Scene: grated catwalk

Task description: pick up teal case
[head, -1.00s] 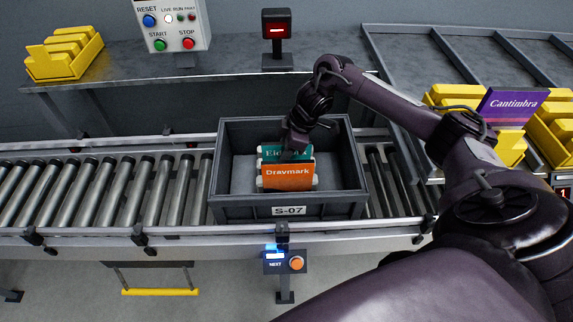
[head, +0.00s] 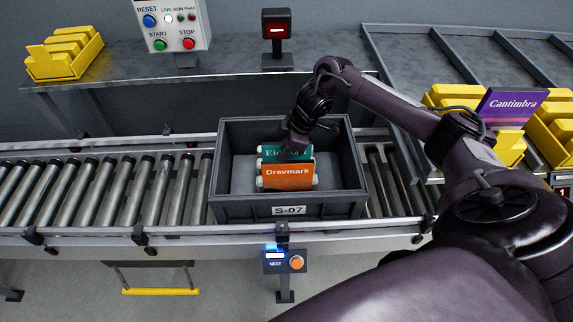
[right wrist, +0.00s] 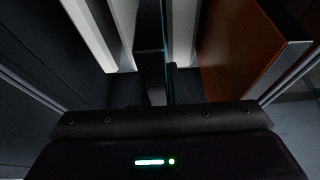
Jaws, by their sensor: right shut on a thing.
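The teal case (head: 270,152) stands upright in the grey tote marked S-07 (head: 231,206), behind an orange case labelled Dravmark (head: 288,177). My right gripper (head: 291,149) reaches down into the tote from above and is shut on the teal case at its top edge. The gripper hides part of the teal case's label. In the right wrist view, the teal case shows only as a thin edge (right wrist: 164,45) between the fingers, and the orange case (right wrist: 235,45) is close on the right. My left gripper is not in view.
The tote sits on a roller conveyor (head: 110,195). Yellow bins (head: 65,55) stand on the back shelf at left and others at right (head: 505,150), with a purple Cantimbra case (head: 512,106). A control box (head: 172,27) and a NEXT button post (head: 285,262) stand nearby. The tote's left part is empty.

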